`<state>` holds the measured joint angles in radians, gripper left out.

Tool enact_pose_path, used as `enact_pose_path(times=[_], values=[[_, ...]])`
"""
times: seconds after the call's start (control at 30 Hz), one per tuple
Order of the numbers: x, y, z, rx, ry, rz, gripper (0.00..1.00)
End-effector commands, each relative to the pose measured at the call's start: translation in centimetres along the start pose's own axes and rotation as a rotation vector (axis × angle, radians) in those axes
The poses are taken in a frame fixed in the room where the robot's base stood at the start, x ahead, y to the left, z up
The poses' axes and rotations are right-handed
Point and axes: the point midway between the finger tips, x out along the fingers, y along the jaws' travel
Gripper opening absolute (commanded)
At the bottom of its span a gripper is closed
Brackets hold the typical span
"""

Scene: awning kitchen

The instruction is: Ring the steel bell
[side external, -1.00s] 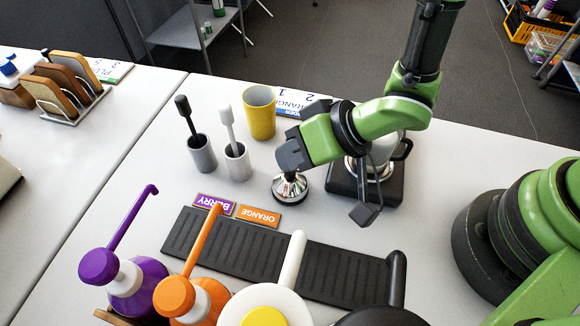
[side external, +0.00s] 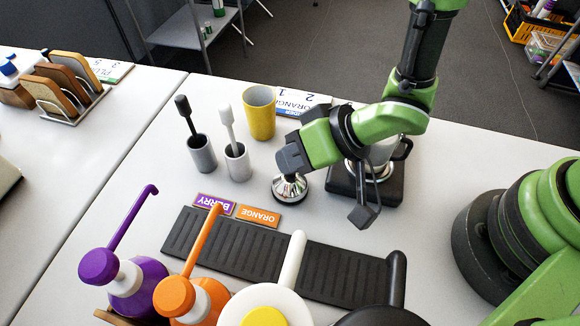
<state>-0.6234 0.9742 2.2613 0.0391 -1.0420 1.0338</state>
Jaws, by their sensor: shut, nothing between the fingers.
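The steel bell (side external: 290,188) stands on the white table in the side external view, a shiny dome on a dark base. My gripper (side external: 289,170) is directly over it, with its dark body hiding the top of the dome. The gripper is shut and holds nothing. Its tip is at or just above the top of the bell; I cannot tell whether they touch.
A black ribbed mat (side external: 225,243) lies in front of the bell, with an orange label (side external: 259,216) at its edge. A yellow cup (side external: 259,112) and two brush holders (side external: 202,153) stand behind left. Pump bottles (side external: 140,290) are in front.

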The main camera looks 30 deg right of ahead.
Motion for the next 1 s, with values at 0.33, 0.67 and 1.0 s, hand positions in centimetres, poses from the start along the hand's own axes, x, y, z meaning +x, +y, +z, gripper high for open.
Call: enact_pose_path(times=[0.33,0.67,1.0], values=[[-1.0,-0.7,-0.7,0.0,0.0,0.0,0.0],[-1.1,-0.8,-0.8,0.0,0.0,0.0,0.0],[-3.1,-2.3,-2.3,-0.001,0.003,-0.002,0.0]])
